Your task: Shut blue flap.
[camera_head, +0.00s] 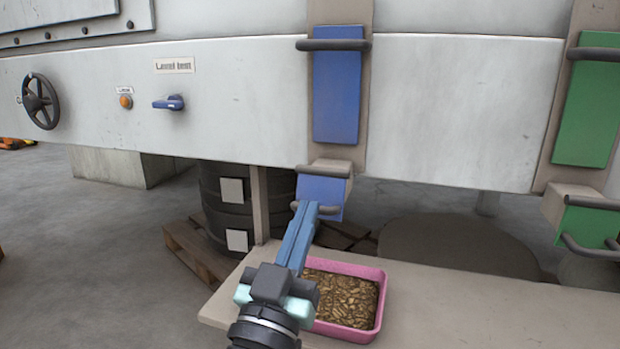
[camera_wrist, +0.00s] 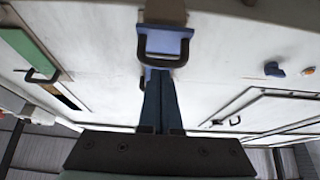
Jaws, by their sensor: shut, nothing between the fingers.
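The lower blue flap (camera_head: 318,188) is on the front of a beige spout, below a taller blue panel (camera_head: 336,98) with its own dark bar handle. A dark handle (camera_head: 327,209) crosses the flap's lower part. My gripper (camera_head: 308,207) is shut and empty, its fingertips in front of the flap at the handle and hiding part of both. In the wrist view the blue flap (camera_wrist: 165,43) and its dark loop handle show just beyond my shut fingers (camera_wrist: 158,75). I cannot tell whether fingers and handle touch, nor how far open the flap is.
A pink tray (camera_head: 377,312) of brown pellets stands on a beige shelf (camera_head: 470,315) below my gripper. A green panel (camera_head: 588,110) and green flap (camera_head: 585,227) are at right. A blue lever (camera_head: 170,102), orange button (camera_head: 125,101) and handwheel (camera_head: 40,101) are at left.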

